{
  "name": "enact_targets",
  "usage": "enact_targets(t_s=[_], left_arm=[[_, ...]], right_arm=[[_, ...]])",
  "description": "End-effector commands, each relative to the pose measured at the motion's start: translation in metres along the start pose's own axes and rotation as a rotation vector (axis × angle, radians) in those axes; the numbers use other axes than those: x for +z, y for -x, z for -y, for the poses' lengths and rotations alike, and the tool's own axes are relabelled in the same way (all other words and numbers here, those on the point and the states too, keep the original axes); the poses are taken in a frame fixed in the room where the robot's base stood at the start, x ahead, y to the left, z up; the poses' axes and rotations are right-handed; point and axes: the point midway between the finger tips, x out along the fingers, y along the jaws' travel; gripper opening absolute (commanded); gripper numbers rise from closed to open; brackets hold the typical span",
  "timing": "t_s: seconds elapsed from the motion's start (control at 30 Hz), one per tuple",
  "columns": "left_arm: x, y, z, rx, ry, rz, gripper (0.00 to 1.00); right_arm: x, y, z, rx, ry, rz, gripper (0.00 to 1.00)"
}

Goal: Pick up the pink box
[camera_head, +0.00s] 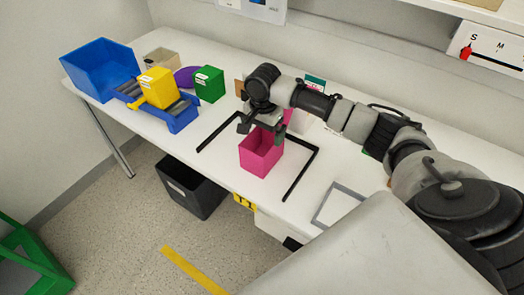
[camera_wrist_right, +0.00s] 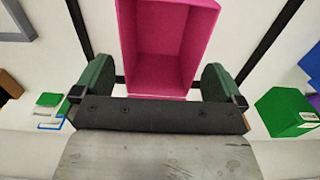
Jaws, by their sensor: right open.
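The pink box (camera_head: 258,155) is an open-topped bin standing on the white table, inside a black-taped outline. My right gripper (camera_head: 261,125) is above its back part, coming down from over it. In the right wrist view the pink box (camera_wrist_right: 168,45) is at the top centre, and I look into its empty inside. The two green-padded fingers of my right gripper (camera_wrist_right: 158,85) are spread apart, with the near wall of the box between or just beyond them. I cannot tell whether they touch it. My left gripper is not in view.
A blue bin (camera_head: 101,68), a yellow box (camera_head: 158,87) on a blue rack, and a green box (camera_head: 209,84) stand at the left. A black bin (camera_head: 190,187) is on the floor below. A grey frame (camera_head: 338,205) lies to the right.

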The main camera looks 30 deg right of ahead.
Motion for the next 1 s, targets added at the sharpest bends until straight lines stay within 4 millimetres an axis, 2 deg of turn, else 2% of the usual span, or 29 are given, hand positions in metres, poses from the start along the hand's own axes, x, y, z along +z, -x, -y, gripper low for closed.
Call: enact_targets(t_s=[0.07,0.23,0.33,0.47,0.67,0.9,1.0], left_arm=[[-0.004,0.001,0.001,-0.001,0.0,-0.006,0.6],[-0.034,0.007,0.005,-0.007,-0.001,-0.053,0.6],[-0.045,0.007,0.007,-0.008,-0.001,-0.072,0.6],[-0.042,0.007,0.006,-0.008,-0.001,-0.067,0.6],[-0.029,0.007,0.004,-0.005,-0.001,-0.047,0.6],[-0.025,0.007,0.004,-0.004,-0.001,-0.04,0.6],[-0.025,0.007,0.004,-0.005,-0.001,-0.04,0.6]], right_arm=[[0.0,-0.005,0.0,0.001,0.0,0.0,1.0],[-0.003,-0.029,-0.002,0.004,0.001,0.0,1.0],[-0.003,-0.044,-0.001,0.002,0.001,0.0,1.0],[-0.003,-0.053,-0.001,0.0,0.002,-0.001,1.0],[-0.003,-0.053,-0.001,-0.001,0.003,-0.001,1.0],[-0.003,-0.053,-0.001,-0.001,0.003,-0.001,0.68],[-0.003,-0.053,-0.001,-0.001,0.003,-0.001,0.64]])
